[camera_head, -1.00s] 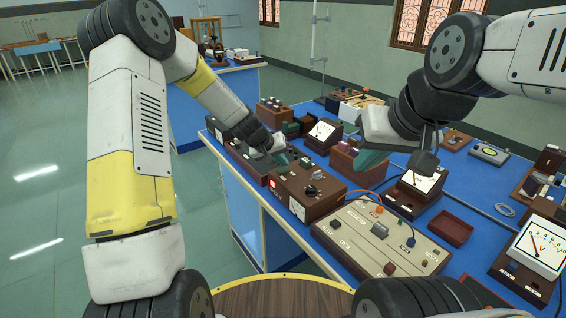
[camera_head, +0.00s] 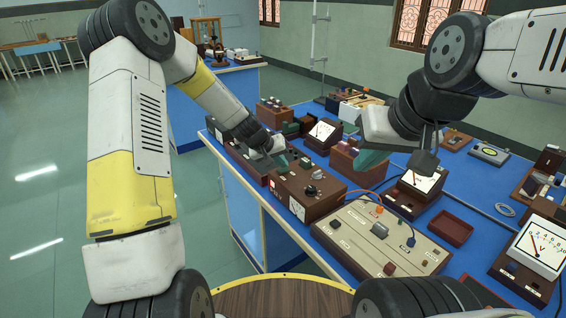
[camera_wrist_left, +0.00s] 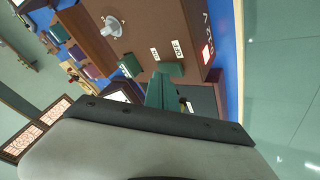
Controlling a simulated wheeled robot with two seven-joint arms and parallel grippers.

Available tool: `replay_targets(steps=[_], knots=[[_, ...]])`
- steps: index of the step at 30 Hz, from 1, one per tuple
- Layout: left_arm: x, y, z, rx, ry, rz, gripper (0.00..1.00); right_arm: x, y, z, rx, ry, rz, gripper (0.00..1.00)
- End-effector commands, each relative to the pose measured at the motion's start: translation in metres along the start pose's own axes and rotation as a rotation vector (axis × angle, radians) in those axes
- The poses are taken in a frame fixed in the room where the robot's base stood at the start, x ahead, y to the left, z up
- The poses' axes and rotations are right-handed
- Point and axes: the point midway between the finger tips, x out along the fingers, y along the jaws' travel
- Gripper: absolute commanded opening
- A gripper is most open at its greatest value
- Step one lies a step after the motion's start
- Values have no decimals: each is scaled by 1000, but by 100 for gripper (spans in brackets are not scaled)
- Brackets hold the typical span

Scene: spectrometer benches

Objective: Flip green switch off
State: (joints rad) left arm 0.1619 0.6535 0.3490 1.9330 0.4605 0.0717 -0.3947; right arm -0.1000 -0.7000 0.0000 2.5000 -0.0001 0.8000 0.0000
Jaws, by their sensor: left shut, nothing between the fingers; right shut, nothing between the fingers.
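A brown instrument box (camera_head: 300,192) with a knob and a meter stands on the blue bench. In the left wrist view, a small green piece (camera_wrist_left: 172,68), which looks like the green switch, sits on its brown face (camera_wrist_left: 150,28) beside white labels. Its on or off position cannot be told. My left gripper (camera_head: 281,161) is shut and empty at the far edge of the box. In the left wrist view its teal fingers (camera_wrist_left: 163,92) are close to the green piece; contact cannot be told. In the head view the switch is not distinguishable. My right gripper (camera_head: 372,160) is shut and empty, over the bench.
A beige panel (camera_head: 350,248) with knobs and wires lies in front of the box. Meters (camera_head: 322,130) stand behind and a large voltmeter (camera_head: 540,245) at the right. A red-brown tray (camera_head: 450,228) is to the right. Other dark boxes crowd the box's left.

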Motion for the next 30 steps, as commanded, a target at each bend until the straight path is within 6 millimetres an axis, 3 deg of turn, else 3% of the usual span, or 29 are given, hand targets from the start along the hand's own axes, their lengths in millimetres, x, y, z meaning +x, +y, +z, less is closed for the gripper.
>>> replay_targets(steps=[30], knots=[[8, -5, 7, 0, -5, 0, 0, 0, 0, 0, 0, 0, 0, 0]])
